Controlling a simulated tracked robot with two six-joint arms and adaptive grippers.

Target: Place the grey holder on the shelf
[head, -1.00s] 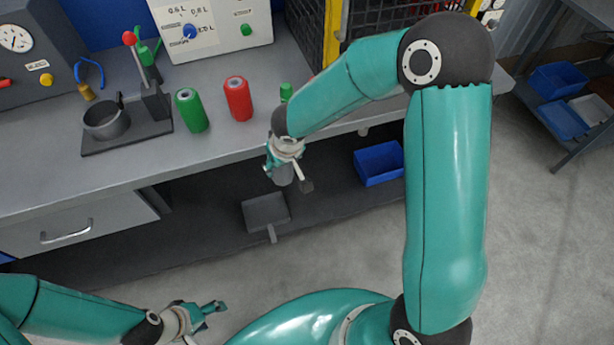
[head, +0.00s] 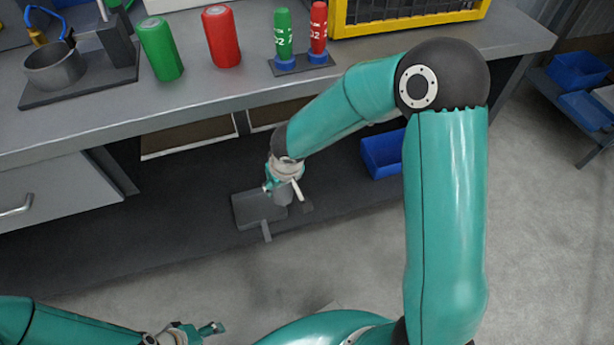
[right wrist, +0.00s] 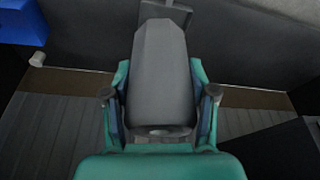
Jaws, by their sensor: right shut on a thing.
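My right gripper (head: 283,185) is low in front of the bench, over the dark lower shelf (head: 170,210). It is shut on a grey piece that I take as the grey holder (head: 283,197). In the right wrist view the grey holder (right wrist: 160,80) shows as a broad tapered body between the two fingers (right wrist: 160,115). A flat grey plate (head: 256,209) with a short stem shows beside it in the head view; I cannot tell if it is joined to the holder or touches the shelf. My left gripper (head: 200,331) is low at the bottom edge, apart from everything.
A blue bin (head: 380,153) stands right of the gripper, partly behind my arm; it seems to show in the wrist view (right wrist: 22,22). The bench top (head: 200,100) overhangs the shelf, carrying a green can (head: 161,48), a red can (head: 221,36) and a grey cup stand (head: 55,67).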

